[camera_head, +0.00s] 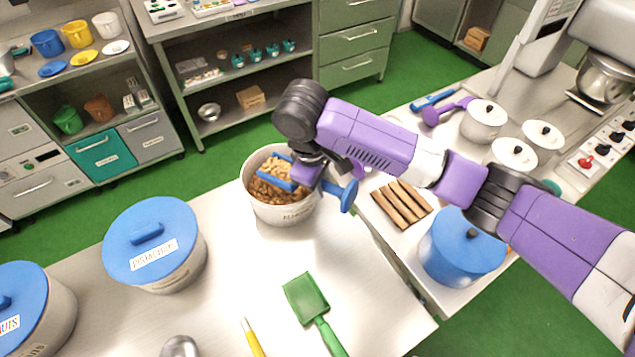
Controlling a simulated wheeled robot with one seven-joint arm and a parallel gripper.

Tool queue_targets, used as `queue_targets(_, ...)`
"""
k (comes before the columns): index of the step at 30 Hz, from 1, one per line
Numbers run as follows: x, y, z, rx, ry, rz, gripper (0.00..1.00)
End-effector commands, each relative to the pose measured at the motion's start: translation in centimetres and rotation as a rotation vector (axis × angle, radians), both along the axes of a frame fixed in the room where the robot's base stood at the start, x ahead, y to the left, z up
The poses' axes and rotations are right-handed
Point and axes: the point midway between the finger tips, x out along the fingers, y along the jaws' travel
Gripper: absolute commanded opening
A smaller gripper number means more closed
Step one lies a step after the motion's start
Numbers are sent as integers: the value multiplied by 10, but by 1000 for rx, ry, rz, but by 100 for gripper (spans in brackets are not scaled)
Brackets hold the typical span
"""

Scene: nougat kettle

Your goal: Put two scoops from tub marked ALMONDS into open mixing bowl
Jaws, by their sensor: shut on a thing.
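A white open tub (277,212) full of brown nuts stands at the back edge of the near counter. Its front label is too small to read surely. My gripper (308,176) is over the tub's right rim, shut on a blue scoop (349,195). The scoop's one blue end is low over the nuts inside the tub and the other sticks out to the right. A pale heap of pieces shows by the scoop; whether it lies in the scoop is unclear. A steel mixing bowl (604,80) sits under the mixer at the far right.
A blue-lidded tub marked PISTACHIOS (155,243) and another lidded tub (35,310) stand left. A green scoop (305,298) lies in front.

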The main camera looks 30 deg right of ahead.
Motion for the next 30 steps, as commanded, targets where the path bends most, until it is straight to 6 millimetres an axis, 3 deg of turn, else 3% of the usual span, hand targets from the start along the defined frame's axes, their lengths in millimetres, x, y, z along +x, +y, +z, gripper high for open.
queue_targets(21, -8, -8, 64, 28, -67, 0, 0)
queue_targets(30, -11, -8, 78, 36, -79, 0, 0)
